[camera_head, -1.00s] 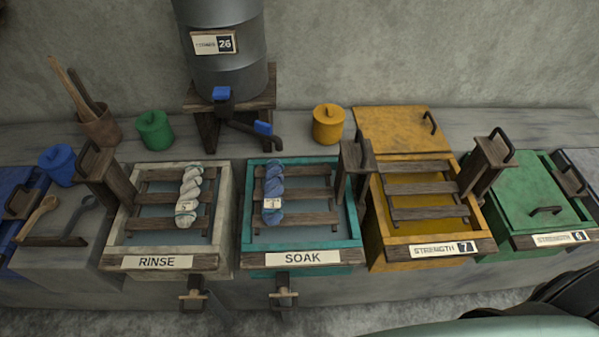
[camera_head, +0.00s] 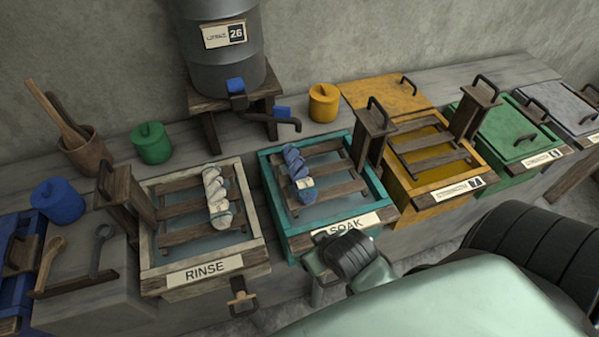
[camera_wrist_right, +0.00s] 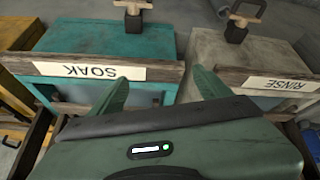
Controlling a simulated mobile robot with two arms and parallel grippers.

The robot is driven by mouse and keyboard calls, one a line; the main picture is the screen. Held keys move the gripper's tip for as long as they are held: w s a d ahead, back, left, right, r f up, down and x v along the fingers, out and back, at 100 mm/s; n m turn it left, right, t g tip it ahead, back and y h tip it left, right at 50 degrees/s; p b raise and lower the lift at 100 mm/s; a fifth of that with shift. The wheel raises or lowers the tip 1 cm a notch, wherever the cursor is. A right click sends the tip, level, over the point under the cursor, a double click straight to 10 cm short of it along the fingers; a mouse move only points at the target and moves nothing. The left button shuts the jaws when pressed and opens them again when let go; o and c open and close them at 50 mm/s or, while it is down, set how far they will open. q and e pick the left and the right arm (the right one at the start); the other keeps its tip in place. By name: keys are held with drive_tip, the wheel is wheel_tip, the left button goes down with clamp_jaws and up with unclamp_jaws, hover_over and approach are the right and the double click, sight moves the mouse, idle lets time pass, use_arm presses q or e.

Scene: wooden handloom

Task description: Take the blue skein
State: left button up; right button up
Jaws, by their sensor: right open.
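The blue skein (camera_head: 298,172) with a small white tag lies across the wooden slats of the teal SOAK tub (camera_head: 276,208). My right arm reaches in from the lower right in the head view, its front end by the SOAK label. In the right wrist view my right gripper (camera_wrist_right: 163,90) is open and empty, its two green fingers apart. The teal SOAK tub (camera_wrist_right: 115,42) and white RINSE tub (camera_wrist_right: 222,62) appear upside down there. The skein is not visible in that view. My left gripper is not in view.
A white skein (camera_head: 217,197) lies in the RINSE tub (camera_head: 156,285) to the left. A wooden post (camera_head: 372,135) stands between the SOAK and yellow tubs. A grey drum (camera_head: 225,55) with a spout stands behind. A valve handle (camera_head: 240,297) juts out below RINSE.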

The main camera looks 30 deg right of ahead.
sight(302, 175)
drive_tip(key=w+d+m+t+h, duration=0.1)
drive_tip(key=w+d+t, duration=0.1)
drive_tip(key=w, duration=0.3)
drive_tip(key=w+d+r+m+t+h, duration=0.1)
drive_tip(key=w+d+t, duration=0.1)
drive_tip(key=w, duration=0.3)
drive_tip(key=w+d+m+t+h, duration=0.1)
drive_tip(key=w+d+t, duration=0.1)
drive_tip(key=w+d, duration=0.2)
drive_tip(key=shift+w+d+r+t, duration=0.25)
drive_tip(key=shift+w+t, duration=0.15)
drive_tip(key=shift+w, duration=0.4)
drive_tip(key=shift+t, duration=0.4)
drive_tip(key=x, duration=0.3)
drive_tip(key=p+x, duration=0.1)
drive_tip(key=x, duration=0.3)
drive_tip(key=shift+w+a+r, duration=0.1)
drive_tip(key=shift+a+r, duration=0.1)
drive_tip(key=shift+a, duration=0.05)
drive_tip(key=shift+w+d+f+m, duration=0.15)
drive_tip(key=shift+w+f+m, duration=0.15)
drive_tip(key=shift+w, duration=0.1)
drive_tip(key=shift+r, duration=0.1)
drive_tip(key=c, duration=1.4)
drive_tip(key=shift+c, duration=1)
drive_tip(key=shift+r, duration=0.1)
